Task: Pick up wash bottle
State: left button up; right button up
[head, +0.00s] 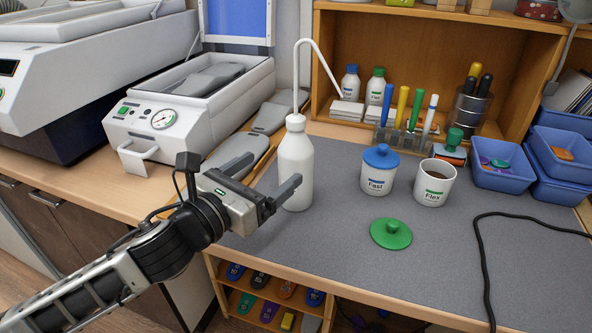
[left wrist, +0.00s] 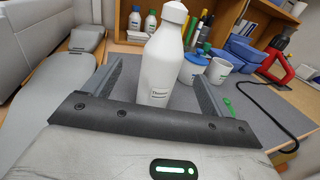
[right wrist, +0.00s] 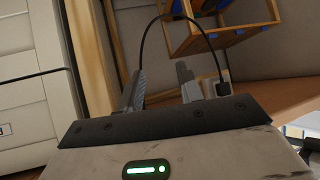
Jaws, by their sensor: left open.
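The white wash bottle (head: 296,160), with a thin bent spout, stands upright on the grey mat (head: 360,265). My left gripper (head: 272,170) is open, with its fingers reaching toward the bottle's body from the left. In the left wrist view the bottle (left wrist: 160,75) shows between the two spread fingers, with its label facing the camera. I cannot tell whether either finger touches it. My right gripper (right wrist: 161,85) shows only in the right wrist view, its fingers apart with nothing between them, away from the bottle.
A blue-lidded cup (head: 378,172), an open white cup (head: 434,184) and a green lid (head: 391,234) lie right of the bottle. Behind stand a pen holder (head: 404,135) and wooden shelf (head: 440,45). Grey insoles (head: 238,155) lie at left. A black cable (head: 482,250) crosses the right side.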

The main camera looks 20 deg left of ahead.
aim_at(296, 151)
pick_arm(q)
jog(key=x, duration=0.2)
jog(key=shift+w+d, duration=0.15)
jog(key=shift+w, duration=0.25)
jog(key=x, duration=0.1)
jog(key=p+x, duration=0.1)
jog(key=x, duration=0.3)
jog(key=shift+d, duration=0.3)
jog(key=c, duration=1.3)
jog(key=shift+r, duration=0.1)
jog(key=shift+c, duration=0.6)
